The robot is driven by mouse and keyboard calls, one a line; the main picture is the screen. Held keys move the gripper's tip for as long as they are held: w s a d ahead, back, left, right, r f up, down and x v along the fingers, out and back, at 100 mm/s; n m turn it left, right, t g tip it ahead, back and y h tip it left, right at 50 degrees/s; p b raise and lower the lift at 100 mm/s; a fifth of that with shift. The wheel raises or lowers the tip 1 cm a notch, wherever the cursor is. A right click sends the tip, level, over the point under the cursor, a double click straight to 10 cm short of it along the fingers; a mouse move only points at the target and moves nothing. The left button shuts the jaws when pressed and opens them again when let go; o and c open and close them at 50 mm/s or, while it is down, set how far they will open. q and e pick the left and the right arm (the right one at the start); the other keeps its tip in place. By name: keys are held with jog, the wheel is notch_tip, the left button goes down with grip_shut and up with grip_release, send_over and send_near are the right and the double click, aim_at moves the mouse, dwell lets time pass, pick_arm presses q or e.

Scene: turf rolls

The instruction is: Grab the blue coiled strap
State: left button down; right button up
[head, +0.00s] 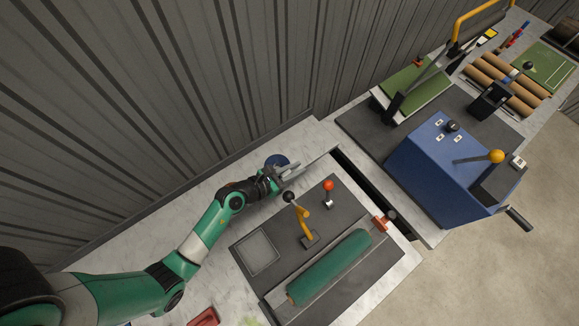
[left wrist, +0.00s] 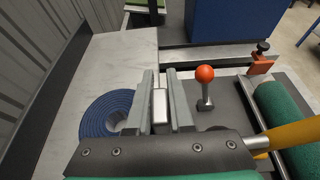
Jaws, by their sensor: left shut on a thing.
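The blue coiled strap (left wrist: 105,114) lies flat on the pale bench top, left of my left gripper in the left wrist view. In the head view the strap (head: 277,160) shows partly behind the gripper. My left gripper (head: 290,172) is above the bench beside the strap. In the left wrist view its fingers (left wrist: 160,103) are shut on a small pale grey-white piece (left wrist: 160,106), not on the strap. What this piece is I cannot tell. The gripper hides part of the coil's right edge. My right gripper is not in view.
A red-knobbed lever (left wrist: 205,80), a yellow-handled lever (head: 305,222) and a green roller (head: 330,268) stand on a dark plate right of the gripper. A blue machine (head: 440,165) is farther right across a gap. A corrugated wall (head: 200,80) runs behind the bench.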

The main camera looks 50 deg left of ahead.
pick_arm(q)
jog(key=shift+r, duration=0.55)
jog(key=s+d+r+p, duration=0.6)
jog(key=s+r+p, duration=0.2)
jog(key=s+r, duration=0.4)
jog(key=shift+s+d, duration=0.2)
jog(key=shift+d, duration=0.15)
